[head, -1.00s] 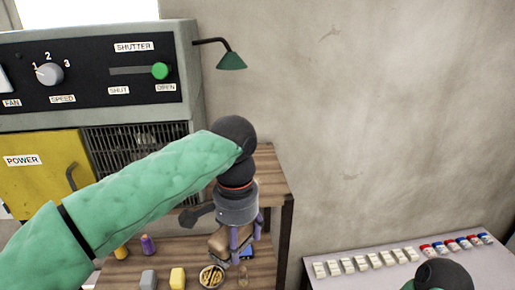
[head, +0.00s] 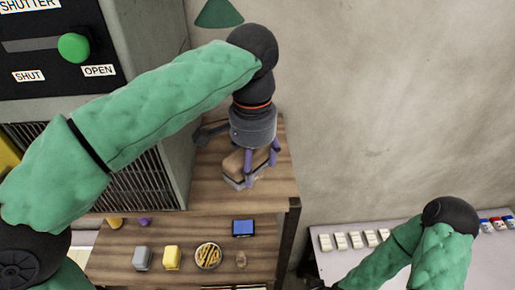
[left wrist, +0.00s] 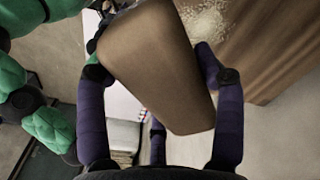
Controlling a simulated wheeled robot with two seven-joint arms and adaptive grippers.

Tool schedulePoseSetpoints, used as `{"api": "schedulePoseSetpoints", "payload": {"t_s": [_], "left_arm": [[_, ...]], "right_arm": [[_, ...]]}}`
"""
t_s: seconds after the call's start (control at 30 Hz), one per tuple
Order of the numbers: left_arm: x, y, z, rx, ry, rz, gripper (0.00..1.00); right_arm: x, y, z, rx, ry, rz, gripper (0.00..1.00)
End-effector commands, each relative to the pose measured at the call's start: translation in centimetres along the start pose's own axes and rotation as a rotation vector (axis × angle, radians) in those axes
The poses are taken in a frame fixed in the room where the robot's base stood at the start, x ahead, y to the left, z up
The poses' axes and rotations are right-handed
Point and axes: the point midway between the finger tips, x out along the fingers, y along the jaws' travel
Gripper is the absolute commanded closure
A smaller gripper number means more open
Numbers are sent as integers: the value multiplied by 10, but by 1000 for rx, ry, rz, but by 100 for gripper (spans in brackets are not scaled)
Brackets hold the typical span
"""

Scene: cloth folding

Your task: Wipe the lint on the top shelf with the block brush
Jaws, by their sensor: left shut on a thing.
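My left gripper (head: 261,166) is shut on the block brush (head: 238,164), a brown wooden block with a pale underside. It holds the brush, somewhat tilted, over or on the top shelf (head: 272,192); I cannot tell whether the bristles touch the wood. In the left wrist view the brush (left wrist: 158,65) fills the middle between the purple fingers. A pale patch of lint (left wrist: 207,22) lies on the wooden shelf (left wrist: 262,55) just beyond the brush. In the head view I cannot make out the lint. My right arm shows at lower right, its gripper out of frame.
The lower shelf holds a grey block (head: 142,258), a yellow block (head: 172,257), a bowl of yellow sticks (head: 208,256) and a blue item (head: 243,228). The grey machine (head: 165,90) borders the shelf's left. A pale table (head: 340,262) with small blocks stands right.

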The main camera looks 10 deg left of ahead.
Motion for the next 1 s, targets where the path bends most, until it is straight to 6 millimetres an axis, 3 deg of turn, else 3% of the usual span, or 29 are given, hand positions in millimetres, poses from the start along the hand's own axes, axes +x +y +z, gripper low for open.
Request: {"api": "schedulePoseSetpoints", "payload": {"t_s": [0.27, 0.6, 1.0], "left_arm": [[19, 0, 0, -1, -3, 0, 58], [54, 0, 0, 0, -1, 0, 58], [58, 0, 0, 0, 0, 0, 58]], "right_arm": [[4, 2, -1, 0, 1, 0, 23], [36, 13, -2, 0, 1, 0, 23], [40, 14, -2, 0, 2, 0, 23]]}}
